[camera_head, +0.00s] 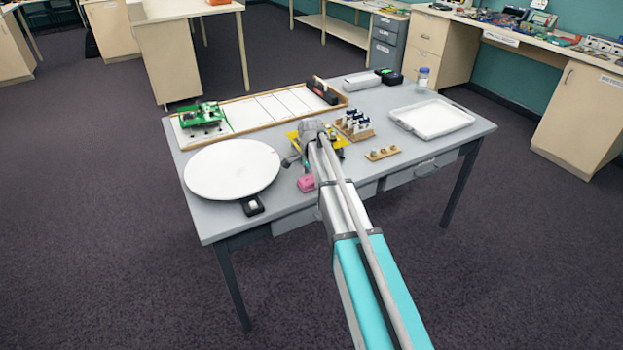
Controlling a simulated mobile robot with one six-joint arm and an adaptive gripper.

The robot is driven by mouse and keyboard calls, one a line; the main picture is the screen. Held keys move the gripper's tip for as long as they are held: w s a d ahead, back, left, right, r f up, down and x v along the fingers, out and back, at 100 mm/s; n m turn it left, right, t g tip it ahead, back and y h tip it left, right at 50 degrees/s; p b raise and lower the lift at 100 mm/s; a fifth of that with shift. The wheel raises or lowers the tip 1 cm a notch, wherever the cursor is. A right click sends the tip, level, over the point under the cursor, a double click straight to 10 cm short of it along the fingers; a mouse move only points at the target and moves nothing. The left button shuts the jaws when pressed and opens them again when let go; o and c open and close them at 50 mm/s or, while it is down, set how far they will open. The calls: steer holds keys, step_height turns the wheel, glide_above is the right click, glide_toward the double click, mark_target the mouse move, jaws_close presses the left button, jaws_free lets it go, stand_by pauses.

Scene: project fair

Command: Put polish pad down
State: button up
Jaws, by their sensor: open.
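A large white round disc (232,168) fills the table's left front, with a small black item (253,205) at its edge. Behind is a white sectioned board (255,108) with a green circuit board (201,115). A vial rack (355,126) and white tray (432,118) stand right.

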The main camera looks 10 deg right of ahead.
mark_target(312, 178)
step_height(312, 178, up, 12)
steer(key=p, duration=1.1)
steer(key=shift+f, duration=0.25)
stand_by(0.4)
steer(key=s+n, duration=1.4)
steer(key=s, duration=1.5)
step_height(312, 178, up, 2)
steer(key=shift+r+p, duration=0.2)
steer(key=shift+p, duration=1.05)
